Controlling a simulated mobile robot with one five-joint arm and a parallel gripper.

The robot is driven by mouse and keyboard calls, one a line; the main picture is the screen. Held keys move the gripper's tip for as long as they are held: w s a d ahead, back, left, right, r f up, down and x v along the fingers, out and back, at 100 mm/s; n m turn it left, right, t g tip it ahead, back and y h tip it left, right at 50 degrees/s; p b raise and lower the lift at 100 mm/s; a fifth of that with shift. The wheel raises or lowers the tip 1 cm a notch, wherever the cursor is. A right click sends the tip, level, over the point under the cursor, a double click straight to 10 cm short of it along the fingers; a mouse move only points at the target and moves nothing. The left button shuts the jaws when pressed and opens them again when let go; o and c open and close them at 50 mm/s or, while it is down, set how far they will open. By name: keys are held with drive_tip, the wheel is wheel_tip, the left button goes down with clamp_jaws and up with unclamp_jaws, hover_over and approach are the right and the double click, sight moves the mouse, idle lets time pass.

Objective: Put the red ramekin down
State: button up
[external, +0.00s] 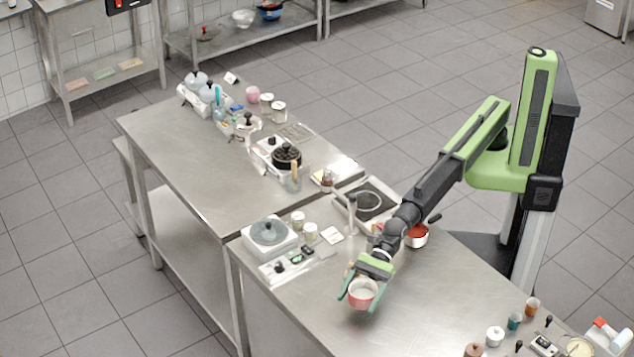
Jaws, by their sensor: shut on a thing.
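The red ramekin (361,301) is a small pinkish-red cup with a pale inside, in the middle lower part of the external view. My gripper (361,292), with green fingers, reaches down and is shut on the ramekin, one finger on each side. The ramekin looks upright and is over the steel counter (420,295). I cannot tell whether its base touches the counter or hangs a little above it.
Several cups and jars crowd the lower right, including a teal cup (514,321). The counter between is bare.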

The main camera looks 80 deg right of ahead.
sight(372, 287)
drive_tip(key=shift+s+a+f, duration=0.3)
drive_tip(key=shift+a, duration=0.2)
wheel_tip(372, 287, down, 4)
drive_tip(key=b, duration=0.4)
drive_tip(key=shift+f, duration=0.2)
drive_tip(key=shift+r, duration=0.25)
drive_tip(key=shift+f, duration=0.15)
drive_tip(key=o, duration=1.7)
drive_tip(key=shift+d+r, duration=0.1)
drive_tip(key=shift+r, duration=0.2)
drive_tip(key=p+v, duration=0.4)
drive_tip(key=v, duration=0.8)
drive_tip(key=shift+f+p, duration=0.15)
drive_tip(key=shift+p, duration=0.15)
